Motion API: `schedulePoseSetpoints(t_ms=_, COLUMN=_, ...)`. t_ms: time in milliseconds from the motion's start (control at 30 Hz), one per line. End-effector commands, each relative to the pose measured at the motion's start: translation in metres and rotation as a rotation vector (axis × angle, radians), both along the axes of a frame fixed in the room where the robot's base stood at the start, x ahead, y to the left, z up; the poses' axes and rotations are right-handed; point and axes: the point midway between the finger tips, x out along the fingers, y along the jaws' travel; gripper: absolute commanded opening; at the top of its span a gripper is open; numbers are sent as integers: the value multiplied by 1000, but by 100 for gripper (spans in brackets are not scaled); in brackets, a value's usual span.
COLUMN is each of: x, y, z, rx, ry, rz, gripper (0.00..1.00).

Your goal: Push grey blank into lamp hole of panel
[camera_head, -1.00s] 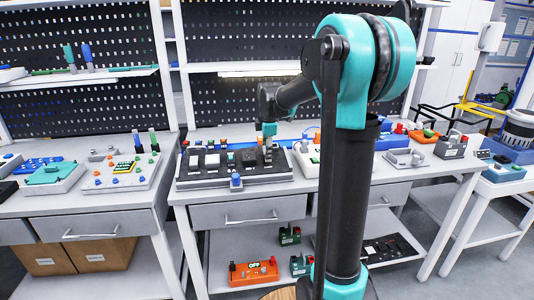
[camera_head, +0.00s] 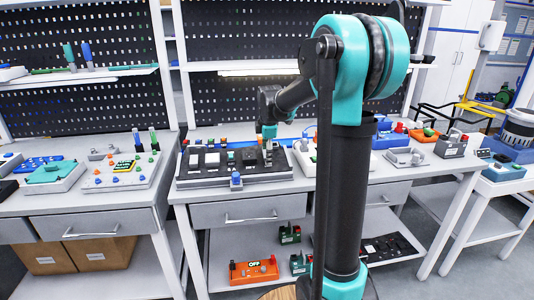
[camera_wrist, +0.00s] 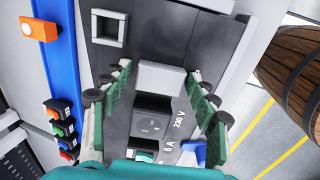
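The dark panel (camera_wrist: 210,40) lies below my gripper in the wrist view and on the middle bench in the head view (camera_head: 266,178). A grey rectangular blank (camera_wrist: 162,76) is between my green-padded fingertips, with a narrow gap seeming to show on each side. My gripper (camera_wrist: 160,70) seems open around it, low over the panel's right part; in the head view the gripper (camera_head: 268,132) is small. How deep the blank sits and whether it touches the panel is hidden. A square framed opening (camera_wrist: 108,27) lies up and left of the blank. A dark socket (camera_wrist: 152,122) is just below it.
A blue rail (camera_wrist: 62,65) with an orange block (camera_wrist: 39,29) and several coloured buttons runs along the panel's left side in the wrist view. A blue part (camera_wrist: 195,150) is near the right finger. A wooden barrel (camera_wrist: 295,70) stands beyond the bench edge.

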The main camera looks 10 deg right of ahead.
Motion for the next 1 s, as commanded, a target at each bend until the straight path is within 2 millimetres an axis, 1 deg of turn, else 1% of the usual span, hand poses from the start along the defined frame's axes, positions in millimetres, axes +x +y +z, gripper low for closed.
schedulePoseSetpoints(t_ms=300, x=0, y=0, z=1, rx=0, ry=0, rz=0, gripper=68)
schedulePoseSetpoints(t_ms=367, x=-1, y=0, z=3, rx=0, ry=0, rz=0, gripper=68)
schedulePoseSetpoints(t_ms=467, x=-3, y=0, z=11, rx=0, ry=0, rz=0, gripper=68)
schedulePoseSetpoints(t_ms=567, x=-7, y=0, z=27, rx=0, ry=0, rz=0, gripper=68)
schedulePoseSetpoints(t_ms=800, x=-19, y=0, z=75, rx=0, ry=0, rz=0, gripper=68)
schedulePoseSetpoints(t_ms=1000, x=-26, y=0, z=104, rx=0, ry=0, rz=0, gripper=68)
